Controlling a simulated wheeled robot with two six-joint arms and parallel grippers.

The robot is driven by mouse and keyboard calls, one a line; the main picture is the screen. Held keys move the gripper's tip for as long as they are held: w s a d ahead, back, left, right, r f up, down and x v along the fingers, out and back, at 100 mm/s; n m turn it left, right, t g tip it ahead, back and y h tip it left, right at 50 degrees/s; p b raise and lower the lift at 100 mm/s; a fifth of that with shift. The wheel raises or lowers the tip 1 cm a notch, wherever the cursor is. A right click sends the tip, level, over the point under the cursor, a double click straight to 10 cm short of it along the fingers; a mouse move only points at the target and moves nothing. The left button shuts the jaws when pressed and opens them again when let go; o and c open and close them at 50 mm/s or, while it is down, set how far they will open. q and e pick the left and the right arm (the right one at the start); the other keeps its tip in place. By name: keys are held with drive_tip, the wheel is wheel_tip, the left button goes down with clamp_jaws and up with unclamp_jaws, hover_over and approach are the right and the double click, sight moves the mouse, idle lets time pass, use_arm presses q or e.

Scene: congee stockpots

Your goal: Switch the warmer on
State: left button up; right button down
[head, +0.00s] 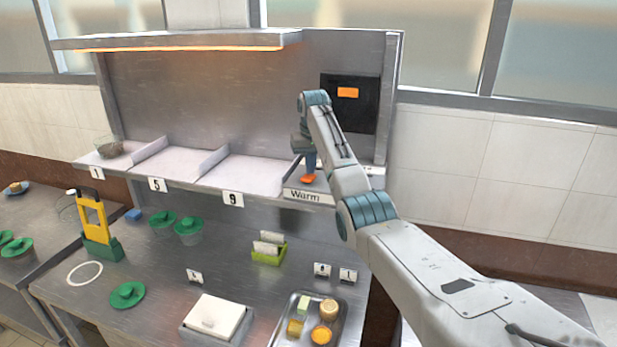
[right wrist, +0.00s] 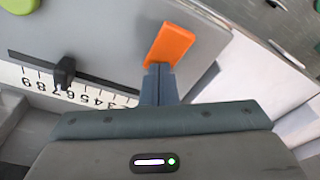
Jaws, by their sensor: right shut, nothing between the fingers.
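The warmer is a steel shelf unit with a canopy (head: 180,40), and an orange strip glows along its underside. An orange switch (head: 308,179) sits on the sloped panel marked "Warm" (head: 305,196). It also shows in the right wrist view as a tilted orange lever (right wrist: 170,45). My right gripper (head: 309,166) is shut and empty, pointing down at the switch. In the right wrist view its fingertips (right wrist: 158,70) overlap the lower end of the lever; I cannot tell whether they touch. A black display (head: 350,100) shows a lit orange block. My left gripper is out of view.
A slider knob (right wrist: 65,72) on a numbered scale lies beside the switch. Bays labelled 1, 5 and 9 line the shelf, with a bowl (head: 110,148) in bay 1. Below stand green lids, a yellow-green holder (head: 95,225), a white box (head: 214,316) and a tray (head: 283,332).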

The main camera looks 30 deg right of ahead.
wheel_tip(320, 180, up, 2)
drive_tip(key=shift+r+p, duration=0.2)
drive_tip(key=shift+p, duration=0.2)
drive_tip(key=shift+r, duration=2.25)
drive_tip(key=shift+f, duration=0.1)
